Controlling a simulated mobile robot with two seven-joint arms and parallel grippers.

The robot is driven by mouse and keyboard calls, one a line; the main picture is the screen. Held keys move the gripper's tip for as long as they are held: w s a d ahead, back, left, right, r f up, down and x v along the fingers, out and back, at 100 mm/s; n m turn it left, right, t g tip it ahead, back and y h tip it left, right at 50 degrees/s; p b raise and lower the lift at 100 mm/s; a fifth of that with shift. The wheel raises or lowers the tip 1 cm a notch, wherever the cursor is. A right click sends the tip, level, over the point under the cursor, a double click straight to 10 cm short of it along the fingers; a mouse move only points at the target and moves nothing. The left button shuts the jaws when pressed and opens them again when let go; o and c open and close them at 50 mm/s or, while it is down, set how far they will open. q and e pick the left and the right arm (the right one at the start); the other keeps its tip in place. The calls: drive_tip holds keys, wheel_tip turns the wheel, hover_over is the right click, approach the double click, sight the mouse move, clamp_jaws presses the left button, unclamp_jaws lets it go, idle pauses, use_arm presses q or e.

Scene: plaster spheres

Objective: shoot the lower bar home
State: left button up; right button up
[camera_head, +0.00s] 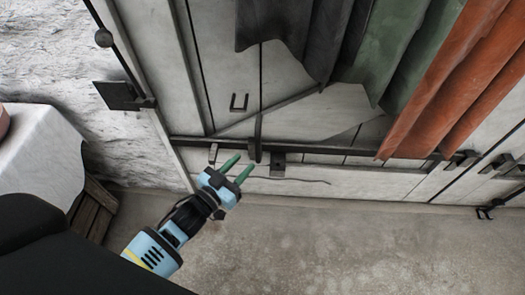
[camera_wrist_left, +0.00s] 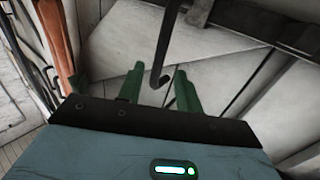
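A dark upright bar (camera_head: 258,140) runs down the pale door near its foot, crossing a dark horizontal rail. A small dark block (camera_head: 278,164) sits just right of its lower end. My left gripper (camera_head: 243,163) has green fingers, spread apart, close to the bar's lower end on its left. In the left wrist view a dark rod with a bent end (camera_wrist_left: 163,50) shows between or just beyond the open fingers (camera_wrist_left: 159,72); I cannot tell whether they touch. I cannot tell whether this rod is the same bar. My right gripper is not in view.
Grey, green (camera_head: 398,50) and orange (camera_head: 450,85) cloths hang over the door's upper right. A white-covered table (camera_head: 35,150) and a wooden crate (camera_head: 95,208) stand at left. The floor (camera_head: 330,240) in front is clear.

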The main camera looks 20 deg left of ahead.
sight(256, 150)
use_arm(q)
drive_tip(key=shift+w+r, duration=0.1)
drive_tip(key=shift+w, duration=0.15)
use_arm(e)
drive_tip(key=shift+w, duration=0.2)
